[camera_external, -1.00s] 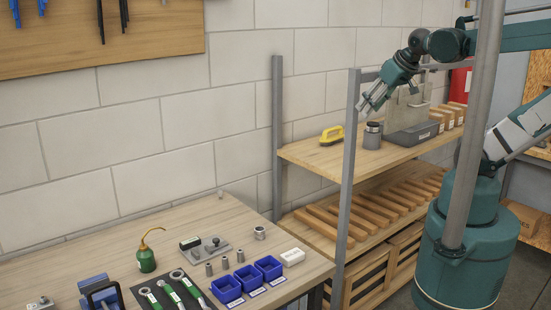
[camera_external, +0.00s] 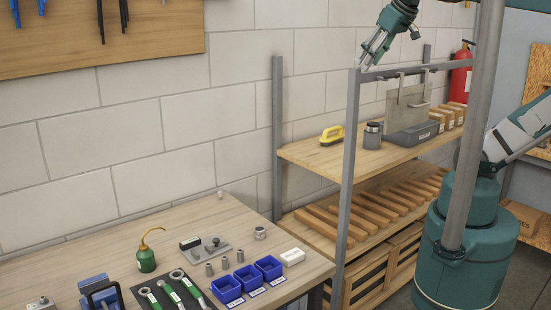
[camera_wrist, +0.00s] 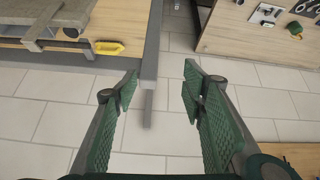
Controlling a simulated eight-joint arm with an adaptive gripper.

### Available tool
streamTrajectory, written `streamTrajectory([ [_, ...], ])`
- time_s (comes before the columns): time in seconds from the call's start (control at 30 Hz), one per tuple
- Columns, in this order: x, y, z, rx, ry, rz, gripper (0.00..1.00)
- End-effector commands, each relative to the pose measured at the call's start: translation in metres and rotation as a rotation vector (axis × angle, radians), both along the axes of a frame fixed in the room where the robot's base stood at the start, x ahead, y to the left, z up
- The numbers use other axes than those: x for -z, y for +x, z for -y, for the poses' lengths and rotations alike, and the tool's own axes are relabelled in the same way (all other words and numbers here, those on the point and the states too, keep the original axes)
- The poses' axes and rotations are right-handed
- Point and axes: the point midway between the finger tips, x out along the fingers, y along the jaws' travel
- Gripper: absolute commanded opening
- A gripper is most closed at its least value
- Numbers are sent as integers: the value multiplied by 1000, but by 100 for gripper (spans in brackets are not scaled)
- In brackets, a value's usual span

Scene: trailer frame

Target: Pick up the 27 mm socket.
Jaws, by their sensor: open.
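Three small grey metal sockets stand in a row on the wooden workbench: a left one (camera_external: 209,269), a middle one (camera_external: 225,262) and a right one (camera_external: 240,256). A wider grey metal piece (camera_external: 260,233) stands behind them to the right. No size marking is readable, so I cannot tell which is the 27 mm socket. My gripper (camera_external: 368,53) is high above the shelf, far from the sockets, with its fingers pointing down and left. In the wrist view my gripper (camera_wrist: 160,88) is open with nothing between its fingers.
Blue bins (camera_external: 247,278) sit in front of the sockets, with a white box (camera_external: 292,256) beside them. A green oil can (camera_external: 146,259) and wrenches (camera_external: 170,290) are to the left. A grey shelf post (camera_external: 347,180) stands between shelf and bench; it also crosses the wrist view (camera_wrist: 152,45).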

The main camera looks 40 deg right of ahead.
Motion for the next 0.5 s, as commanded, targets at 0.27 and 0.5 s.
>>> streamTrajectory([
  [0.27,-8,19,-24,-147,-68,-50,41],
  [0.5,-16,42,-58,-349,-161,-116,41],
])
